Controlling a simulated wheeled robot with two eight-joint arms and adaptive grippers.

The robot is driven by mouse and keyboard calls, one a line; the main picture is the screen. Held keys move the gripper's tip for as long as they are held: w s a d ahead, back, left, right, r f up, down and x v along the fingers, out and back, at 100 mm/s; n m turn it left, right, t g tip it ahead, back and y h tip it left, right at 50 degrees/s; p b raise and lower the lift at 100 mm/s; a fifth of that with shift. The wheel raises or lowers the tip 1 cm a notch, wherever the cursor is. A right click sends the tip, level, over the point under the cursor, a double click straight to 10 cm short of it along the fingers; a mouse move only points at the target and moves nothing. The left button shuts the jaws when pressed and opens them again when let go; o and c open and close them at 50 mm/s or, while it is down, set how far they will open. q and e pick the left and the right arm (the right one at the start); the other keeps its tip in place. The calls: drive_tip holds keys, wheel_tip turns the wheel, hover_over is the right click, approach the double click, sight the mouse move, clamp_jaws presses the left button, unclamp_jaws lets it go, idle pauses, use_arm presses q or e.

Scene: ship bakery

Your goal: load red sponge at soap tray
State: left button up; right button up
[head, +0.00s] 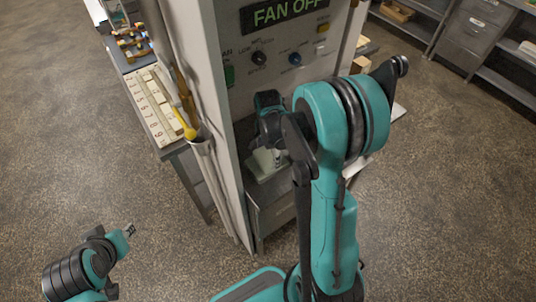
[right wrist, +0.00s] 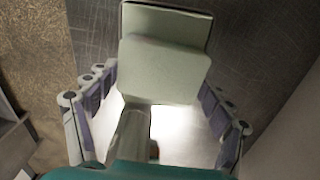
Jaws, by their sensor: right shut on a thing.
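My right gripper (head: 268,150) reaches down beside the tall control panel, largely hidden by its own wrist. In the right wrist view its fingers (right wrist: 160,105) stand on both sides of a pale grey-green block (right wrist: 165,70), closed on it. Behind the block is a similar pale slab with a dark edge (right wrist: 166,20); I cannot tell whether this is the soap tray. A pale piece (head: 267,162) also shows under the gripper in the head view. No clearly red sponge shows. My left gripper (head: 130,231) is low at the left, over the floor, with nothing visible in it.
The control panel (head: 285,90) marked FAN OFF rises close to my right arm. A side table with a numbered board (head: 150,105), a yellow-tipped tool (head: 184,125) and colored blocks (head: 132,42) stands left. Shelving and drawers (head: 470,38) stand far right. The floor is open on both sides.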

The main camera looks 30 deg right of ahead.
sight(268, 156)
idle(0.5)
drive_tip(key=shift+r+p, duration=2.5)
drive_tip(key=shift+r, duration=1.05)
drive_tip(key=shift+f, duration=0.1)
